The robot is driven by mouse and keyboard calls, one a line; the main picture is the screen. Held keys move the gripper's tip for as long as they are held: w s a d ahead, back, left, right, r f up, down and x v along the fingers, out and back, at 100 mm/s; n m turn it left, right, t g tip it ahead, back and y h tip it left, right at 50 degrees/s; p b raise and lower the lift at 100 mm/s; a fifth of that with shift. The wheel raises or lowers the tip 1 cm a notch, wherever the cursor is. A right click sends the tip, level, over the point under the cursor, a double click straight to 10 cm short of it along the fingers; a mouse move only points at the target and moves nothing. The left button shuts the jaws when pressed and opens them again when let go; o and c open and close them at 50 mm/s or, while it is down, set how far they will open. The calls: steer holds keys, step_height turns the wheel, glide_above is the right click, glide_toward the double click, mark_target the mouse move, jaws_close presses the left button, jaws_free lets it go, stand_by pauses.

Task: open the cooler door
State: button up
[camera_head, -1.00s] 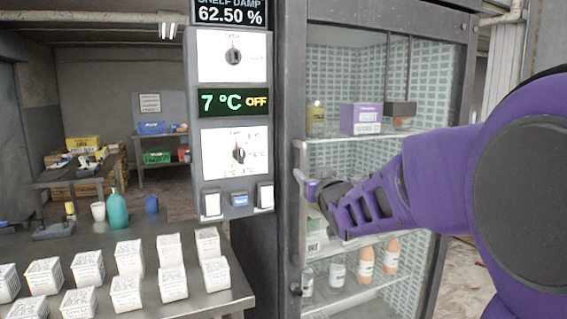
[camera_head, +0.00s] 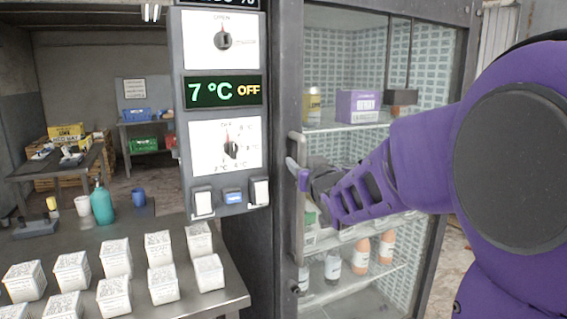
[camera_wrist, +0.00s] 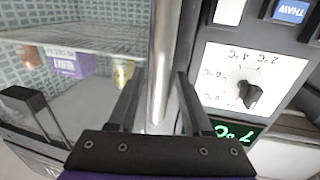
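The cooler (camera_head: 290,60) is a dark grey cabinet with a glass door (camera_head: 350,150), which appears shut. A vertical metal handle (camera_head: 298,240) runs along the door's left side; it also shows in the wrist view (camera_wrist: 162,50). My gripper (camera_head: 297,175) is at the handle's middle height. In the wrist view, the two fingers of my gripper (camera_wrist: 158,95) stand apart on either side of the handle, with gaps visible. The far side of the handle is hidden.
A control panel (camera_head: 222,55) reading 7 °C OFF stands left of the door. A metal table with several white boxes (camera_head: 116,258) is at lower left. Bottles (camera_head: 360,255) and a purple box (camera_head: 358,106) sit on the shelves behind the glass.

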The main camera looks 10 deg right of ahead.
jaws_close()
steer(key=shift+r, duration=0.1)
stand_by(1.1)
